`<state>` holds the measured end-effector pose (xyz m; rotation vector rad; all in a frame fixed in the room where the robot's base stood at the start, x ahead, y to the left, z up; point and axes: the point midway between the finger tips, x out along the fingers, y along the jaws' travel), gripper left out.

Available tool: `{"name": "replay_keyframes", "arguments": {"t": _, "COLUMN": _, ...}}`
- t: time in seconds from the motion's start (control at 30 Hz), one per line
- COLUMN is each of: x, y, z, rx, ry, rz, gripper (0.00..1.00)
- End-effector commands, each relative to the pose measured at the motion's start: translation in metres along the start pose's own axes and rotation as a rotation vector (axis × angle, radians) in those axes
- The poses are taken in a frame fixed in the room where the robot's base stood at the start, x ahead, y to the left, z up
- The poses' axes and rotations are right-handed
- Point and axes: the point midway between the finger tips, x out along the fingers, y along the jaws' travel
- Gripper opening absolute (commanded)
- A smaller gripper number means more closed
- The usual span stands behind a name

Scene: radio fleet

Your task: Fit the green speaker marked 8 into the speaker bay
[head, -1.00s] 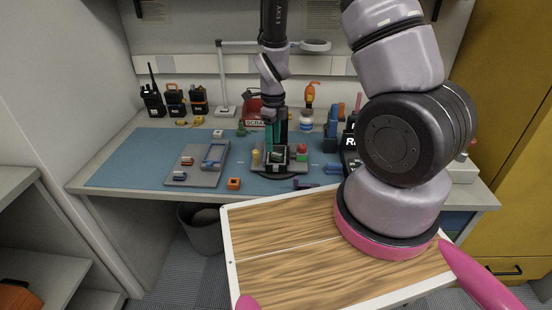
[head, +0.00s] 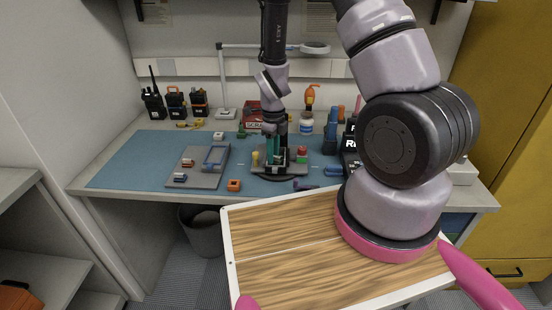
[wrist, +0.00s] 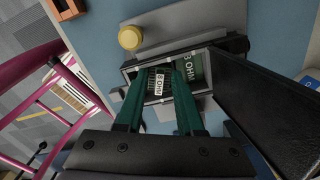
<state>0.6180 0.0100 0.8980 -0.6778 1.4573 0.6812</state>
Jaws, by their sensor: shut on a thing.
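My gripper (head: 272,152) points down over the grey work fixture on the bench. In the wrist view, its two green fingers (wrist: 159,86) are closed on the speaker (wrist: 158,84), a small dark part with a white label ending in "OHM"; its 8 and green colour are not clear. The speaker is inside or just above the grey-rimmed opening of the radio housing (wrist: 203,49); I cannot tell if it is seated. The fingers hide much of the bay.
A long black panel (wrist: 265,95) stands close on the right of the housing. A yellow knob (wrist: 130,38) and a red-and-green button (head: 302,154) flank it. A grey parts tray (head: 203,179) and an orange part (head: 234,185) lie left. The blue mat (head: 130,165) is clear further left.

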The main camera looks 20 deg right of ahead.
Motion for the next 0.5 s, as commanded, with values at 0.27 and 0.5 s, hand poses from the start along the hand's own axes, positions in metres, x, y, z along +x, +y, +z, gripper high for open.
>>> {"name": "replay_keyframes", "arguments": {"t": 0.27, "x": -0.007, "y": -0.005, "z": 0.001, "rx": -0.001, "ry": -0.001, "rz": -0.011, "gripper": 0.0}}
{"name": "replay_keyframes", "arguments": {"t": 0.5, "x": -0.043, "y": -0.004, "z": 0.001, "rx": -0.001, "ry": -0.002, "rz": -0.009, "gripper": 0.0}}
